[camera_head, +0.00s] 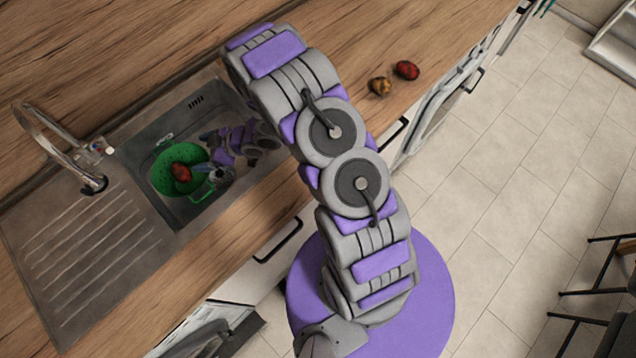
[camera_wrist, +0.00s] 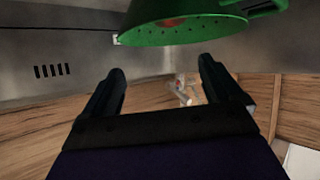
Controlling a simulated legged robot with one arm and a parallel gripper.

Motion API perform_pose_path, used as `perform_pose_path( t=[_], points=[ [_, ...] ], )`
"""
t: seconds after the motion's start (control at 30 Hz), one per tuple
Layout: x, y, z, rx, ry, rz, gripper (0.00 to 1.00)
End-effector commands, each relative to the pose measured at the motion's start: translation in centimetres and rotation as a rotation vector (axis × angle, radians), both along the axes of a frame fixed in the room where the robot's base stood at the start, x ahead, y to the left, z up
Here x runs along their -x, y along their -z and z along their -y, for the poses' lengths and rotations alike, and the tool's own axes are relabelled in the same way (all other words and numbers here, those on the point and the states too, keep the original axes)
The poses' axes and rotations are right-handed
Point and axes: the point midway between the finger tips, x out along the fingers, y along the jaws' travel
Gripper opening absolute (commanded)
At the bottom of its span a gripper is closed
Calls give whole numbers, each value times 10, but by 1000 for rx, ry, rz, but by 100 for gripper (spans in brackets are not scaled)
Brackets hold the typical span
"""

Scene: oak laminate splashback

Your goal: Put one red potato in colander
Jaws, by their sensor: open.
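The green colander (camera_head: 163,160) sits in the sink basin, and a red potato (camera_head: 181,172) lies inside it. In the wrist view, the colander (camera_wrist: 190,32) is at the top with a patch of red (camera_wrist: 170,22) showing in it. My gripper (camera_wrist: 163,88) is open, with nothing between its fingers. In the head view, my gripper (camera_head: 208,172) is low in the sink at the right side of the colander. Whether it touches the colander cannot be told. Another red potato (camera_head: 407,70) lies on the counter right of my arm.
A yellow-brown potato-like item (camera_head: 380,86) lies beside the counter's red potato. The metal sink (camera_head: 190,112) has walls around my gripper. A faucet (camera_head: 60,150) stands at its left, above a ribbed drainboard (camera_head: 85,250). The wooden counter (camera_head: 350,30) is mostly clear.

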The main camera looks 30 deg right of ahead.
Motion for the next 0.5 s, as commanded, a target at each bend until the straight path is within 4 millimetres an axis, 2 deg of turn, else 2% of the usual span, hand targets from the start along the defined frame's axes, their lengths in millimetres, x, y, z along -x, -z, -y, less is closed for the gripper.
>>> perform_pose_path(
  t=[0.2, 0.33, 0.5],
  points=[
    [-27, -33, 56, 217, 138, -19, 92],
    [-32, -55, 91, 330, 233, -52, 92],
    [-28, -89, 136, 452, 367, -108, 92]
  ],
)
